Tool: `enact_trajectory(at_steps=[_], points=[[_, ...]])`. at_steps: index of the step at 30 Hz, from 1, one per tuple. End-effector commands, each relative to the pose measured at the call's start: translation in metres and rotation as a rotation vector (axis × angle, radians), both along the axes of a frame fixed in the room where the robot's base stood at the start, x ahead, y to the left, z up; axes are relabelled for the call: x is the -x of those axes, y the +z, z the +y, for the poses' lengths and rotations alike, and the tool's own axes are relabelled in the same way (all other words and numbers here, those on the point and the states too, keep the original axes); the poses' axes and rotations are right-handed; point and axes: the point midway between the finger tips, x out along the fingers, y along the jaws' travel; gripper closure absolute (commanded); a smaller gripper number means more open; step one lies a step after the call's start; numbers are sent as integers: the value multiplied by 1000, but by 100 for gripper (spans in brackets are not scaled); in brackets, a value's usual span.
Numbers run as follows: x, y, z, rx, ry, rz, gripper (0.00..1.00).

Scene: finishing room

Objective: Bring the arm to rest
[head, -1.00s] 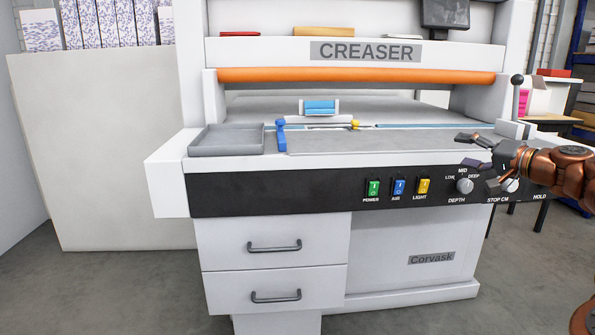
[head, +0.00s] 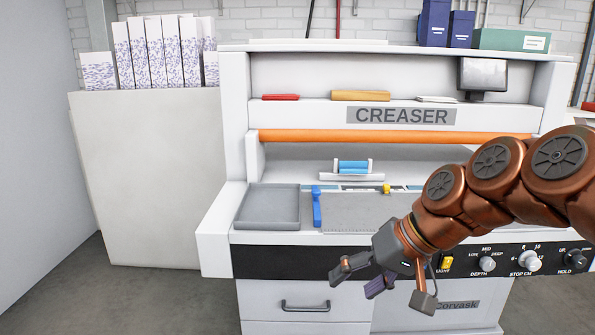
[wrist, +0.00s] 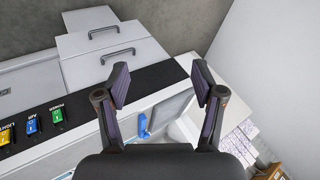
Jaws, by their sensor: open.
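My gripper (head: 385,280) hangs at the end of my copper-coloured arm, in front of the creaser's (head: 402,116) dark control panel in the head view. Its fingers are spread apart with nothing between them. In the wrist view my gripper (wrist: 160,88) also shows open and empty, with the creaser's white front beyond it. My arm reaches in from the right and covers part of the panel and the bed. The power and air switches are hidden behind it in the head view, but the power switch (wrist: 57,117) and air switch (wrist: 32,126) show in the wrist view.
A grey tray (head: 268,222) and a blue-handled piece (head: 317,208) lie on the creaser bed. Drawer handles (head: 305,306) stick out below the panel. A pale cabinet (head: 150,180) bearing patterned boxes stands at left. Open floor (head: 60,290) shows at the front left.

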Motion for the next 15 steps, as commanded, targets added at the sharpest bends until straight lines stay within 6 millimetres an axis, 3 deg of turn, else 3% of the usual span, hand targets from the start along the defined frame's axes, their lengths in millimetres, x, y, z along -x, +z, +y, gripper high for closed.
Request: enact_trajectory(at_steps=[1, 7, 15], points=[[20, 9, 2, 50, 12, 35, 32], [91, -4, -10, 241, 27, 169, 32], [185, -12, -55, 472, -11, 346, 32]])
